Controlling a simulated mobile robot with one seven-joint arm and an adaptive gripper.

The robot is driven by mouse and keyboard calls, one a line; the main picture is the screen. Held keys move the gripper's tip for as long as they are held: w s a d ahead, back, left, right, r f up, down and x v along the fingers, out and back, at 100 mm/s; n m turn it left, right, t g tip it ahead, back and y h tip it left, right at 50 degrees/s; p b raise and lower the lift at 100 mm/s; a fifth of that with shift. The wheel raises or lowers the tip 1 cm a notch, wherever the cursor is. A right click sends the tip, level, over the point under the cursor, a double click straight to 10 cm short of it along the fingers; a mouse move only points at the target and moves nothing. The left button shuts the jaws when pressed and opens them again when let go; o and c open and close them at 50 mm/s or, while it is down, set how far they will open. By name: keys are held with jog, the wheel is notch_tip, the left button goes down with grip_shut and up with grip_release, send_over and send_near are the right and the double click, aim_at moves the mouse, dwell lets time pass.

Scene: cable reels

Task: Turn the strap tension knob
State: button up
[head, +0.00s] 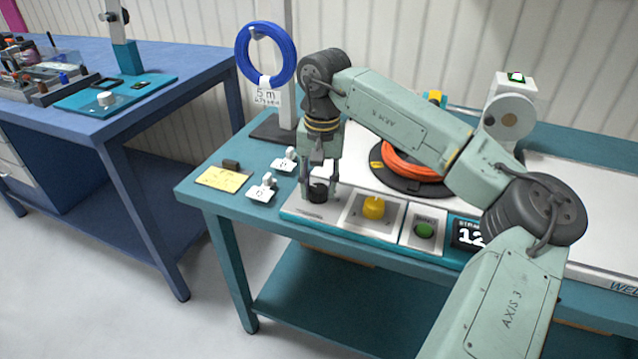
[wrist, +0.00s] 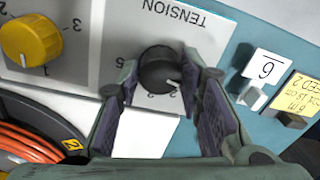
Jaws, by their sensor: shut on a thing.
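The strap tension knob (head: 318,193) is a small black dial at the left end of the control panel in the head view. In the wrist view the tension knob (wrist: 160,72) has a white pointer mark and sits below the word TENSION, with numbers around it. My gripper (head: 319,190) points down over it. In the wrist view my gripper (wrist: 163,80) has its two fingers on either side of the knob, closed on it. Part of the number scale is hidden by the fingers.
A yellow knob (head: 373,207) and a green button (head: 424,230) sit to the right on the panel. An orange cable reel (head: 412,166) lies behind. White tags and a yellow note (head: 222,178) lie to the left. A blue cable coil (head: 265,27) hangs on a post.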

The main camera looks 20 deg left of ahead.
jog(key=shift+c, duration=1.3)
jog(key=shift+m, duration=0.3)
jog(key=m+b, duration=0.2)
jog(key=m, duration=0.2)
jog(key=shift+f+m, duration=0.1)
jog(key=shift+m, duration=0.2)
jog(key=m+b, duration=0.1)
jog(key=m, duration=0.5)
jog(key=shift+b, duration=0.3)
jog(key=m+b, duration=0.1)
jog(key=m, duration=0.5)
jog(key=shift+m+t, duration=0.3)
jog(key=m+b, duration=0.1)
jog(key=m, duration=0.4)
jog(key=shift+m+h, duration=0.3)
jog(key=shift+m, duration=0.1)
